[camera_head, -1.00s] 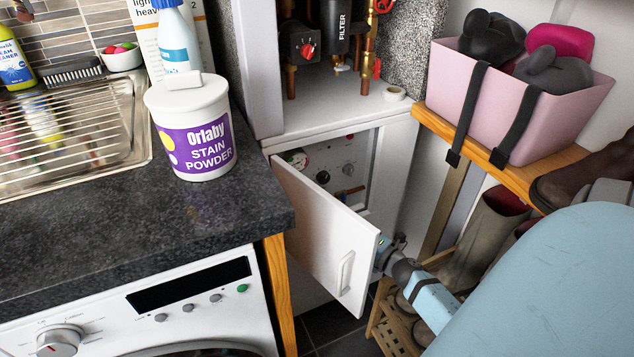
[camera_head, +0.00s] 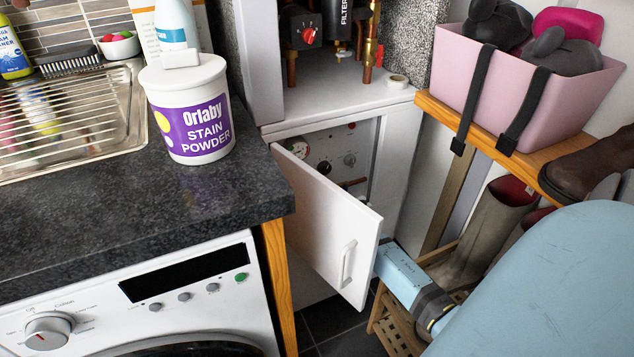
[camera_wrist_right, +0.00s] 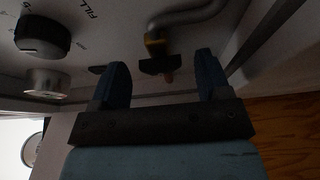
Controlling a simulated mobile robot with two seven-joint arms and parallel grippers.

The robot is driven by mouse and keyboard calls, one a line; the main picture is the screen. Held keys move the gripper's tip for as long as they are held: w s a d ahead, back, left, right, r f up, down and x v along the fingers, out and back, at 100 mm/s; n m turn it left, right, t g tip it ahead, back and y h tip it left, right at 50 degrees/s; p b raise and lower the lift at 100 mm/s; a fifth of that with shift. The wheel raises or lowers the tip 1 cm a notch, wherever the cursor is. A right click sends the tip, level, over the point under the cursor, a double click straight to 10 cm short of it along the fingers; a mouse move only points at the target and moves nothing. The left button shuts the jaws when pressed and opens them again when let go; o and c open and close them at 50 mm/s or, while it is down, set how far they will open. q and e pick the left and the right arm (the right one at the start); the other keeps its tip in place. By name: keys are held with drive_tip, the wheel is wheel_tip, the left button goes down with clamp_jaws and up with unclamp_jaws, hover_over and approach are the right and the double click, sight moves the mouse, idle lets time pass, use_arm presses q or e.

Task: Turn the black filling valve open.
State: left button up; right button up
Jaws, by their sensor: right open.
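In the right wrist view a black bar handle (camera_wrist_right: 160,65), which looks like the filling valve, sits by a brass fitting on a grey pipe (camera_wrist_right: 185,18). A "FILL" label (camera_wrist_right: 77,9) is printed on the panel to its left. My right gripper (camera_wrist_right: 161,76) is open, its two dark blue fingers to the left and right of the handle. I see no contact. In the head view my right gripper is hidden behind the white cabinet door (camera_head: 330,225), and the handle cannot be made out. My left gripper is not in view.
The door stands ajar in front of the panel. A wooden shelf (camera_head: 500,150) with a pink bin (camera_head: 530,100) and boots (camera_head: 490,220) flank my right arm.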

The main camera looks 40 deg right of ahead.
drive_tip(key=shift+c, duration=0.2)
drive_tip(key=c, duration=0.9)
drive_tip(key=shift+r+n+g+p, duration=0.35)
drive_tip(key=shift+n+p, duration=0.25)
drive_tip(key=shift+p, duration=0.6)
drive_tip(key=shift+n+p, duration=0.4)
drive_tip(key=shift+f+n, duration=0.3)
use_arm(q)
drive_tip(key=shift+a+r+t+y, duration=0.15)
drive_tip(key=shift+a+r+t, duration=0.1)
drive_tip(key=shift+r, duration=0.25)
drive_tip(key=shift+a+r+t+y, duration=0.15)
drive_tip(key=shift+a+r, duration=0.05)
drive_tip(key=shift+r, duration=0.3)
use_arm(e)
drive_tip(key=o, duration=0.9)
drive_tip(key=shift+o, duration=0.2)
